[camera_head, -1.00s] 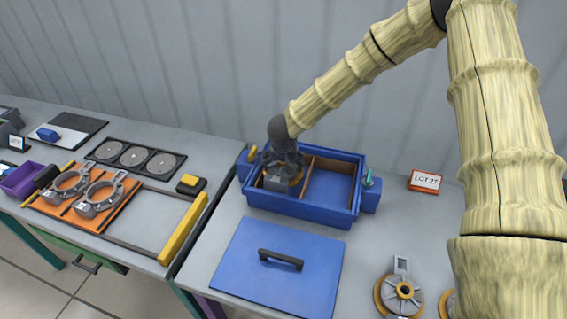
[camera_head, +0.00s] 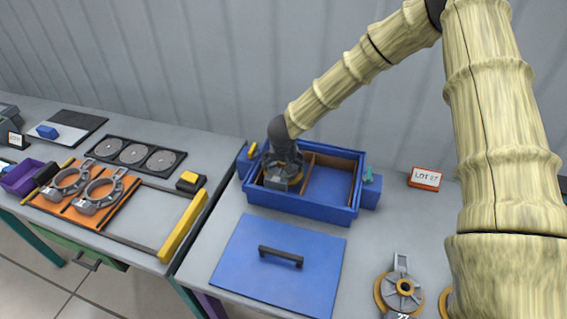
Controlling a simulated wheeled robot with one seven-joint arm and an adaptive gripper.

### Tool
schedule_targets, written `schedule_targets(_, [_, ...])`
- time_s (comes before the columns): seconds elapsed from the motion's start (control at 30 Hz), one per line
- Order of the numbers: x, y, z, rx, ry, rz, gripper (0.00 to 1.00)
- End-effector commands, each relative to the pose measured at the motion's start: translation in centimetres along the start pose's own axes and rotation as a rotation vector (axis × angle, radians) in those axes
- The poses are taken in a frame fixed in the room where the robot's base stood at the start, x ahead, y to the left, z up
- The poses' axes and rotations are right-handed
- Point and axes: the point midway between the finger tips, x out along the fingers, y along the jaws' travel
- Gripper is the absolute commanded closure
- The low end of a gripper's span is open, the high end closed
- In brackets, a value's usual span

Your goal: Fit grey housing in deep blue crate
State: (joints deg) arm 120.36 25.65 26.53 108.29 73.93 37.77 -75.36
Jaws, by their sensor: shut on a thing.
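The deep blue crate (camera_head: 298,208) stands open on the grey table, with a brown divider splitting it into a left and a right compartment. My gripper (camera_head: 285,168) reaches down into the left compartment, shut on a grey housing (camera_head: 280,183). The housing sits low inside that compartment, below the rim. My gripper covers most of it, so whether it rests on the floor cannot be seen. The right compartment (camera_head: 327,187) looks empty. Another grey housing with a tan ring (camera_head: 402,291) lies on the table at the front right.
A blue lid (camera_head: 280,268) with a black handle lies in front of the crate. A LOT 27 sign (camera_head: 425,179) stands to the right. On the left table are an orange board (camera_head: 84,200) with grey rings, a black tray (camera_head: 134,157) of discs and a yellow bar (camera_head: 184,228).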

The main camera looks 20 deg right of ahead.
Motion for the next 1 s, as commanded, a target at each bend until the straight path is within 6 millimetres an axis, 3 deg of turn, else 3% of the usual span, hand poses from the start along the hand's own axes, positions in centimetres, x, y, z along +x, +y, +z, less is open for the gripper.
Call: schedule_targets(1.0, [1.3, 0.0, 0.5, 0.0, 0.001, 0.0, 0.51])
